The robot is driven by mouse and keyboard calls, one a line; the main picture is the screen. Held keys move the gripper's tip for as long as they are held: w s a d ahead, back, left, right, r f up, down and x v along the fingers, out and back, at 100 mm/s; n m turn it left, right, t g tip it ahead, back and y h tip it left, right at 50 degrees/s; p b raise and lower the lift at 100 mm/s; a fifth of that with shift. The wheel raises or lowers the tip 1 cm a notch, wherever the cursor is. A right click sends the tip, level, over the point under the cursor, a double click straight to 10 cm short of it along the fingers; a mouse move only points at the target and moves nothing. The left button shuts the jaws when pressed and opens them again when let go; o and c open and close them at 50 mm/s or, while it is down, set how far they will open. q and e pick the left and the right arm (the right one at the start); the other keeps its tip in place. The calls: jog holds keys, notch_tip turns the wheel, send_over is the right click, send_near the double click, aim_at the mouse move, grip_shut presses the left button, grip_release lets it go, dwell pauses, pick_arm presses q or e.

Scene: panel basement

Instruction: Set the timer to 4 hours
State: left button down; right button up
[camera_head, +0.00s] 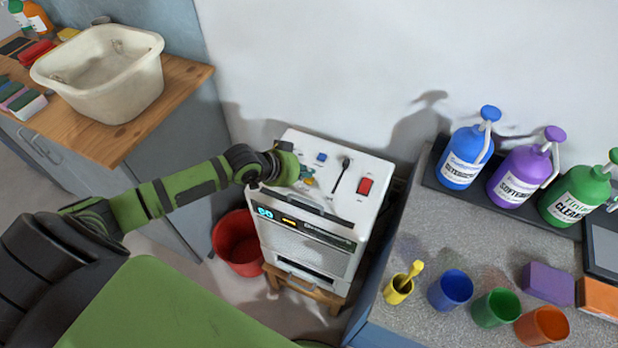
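A white machine (309,243) stands on a small wooden stool against the wall. Its sloped top panel carries a blue button (321,157), a black lever or switch (345,163) and a red rocker switch (365,186). A lit cyan display (265,212) and a smaller orange display (289,220) sit on its upper front edge. My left gripper (306,180) is over the left part of the top panel, beside the blue button. Its fingers are small and partly hidden by the green wrist, so I cannot tell their opening or contact. A timer knob is not clearly visible. My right gripper is not in view.
A red bucket (236,246) stands on the floor left of the machine. A wooden counter (184,84) with a white basin (104,87) is at the left. A grey counter (420,248) at the right holds pump bottles, coloured cups and sponges.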

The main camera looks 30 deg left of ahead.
aim_at(306, 180)
pick_arm(q)
jog(key=shift+f, duration=0.65)
dwell(0.8)
jog(key=shift+r, duration=0.1)
jog(key=shift+r+p, duration=0.75)
jog(key=shift+p, duration=0.05)
notch_tip(306, 180, up, 5)
jog(key=p, duration=0.5)
jog(key=shift+r, duration=0.1)
dwell(0.5)
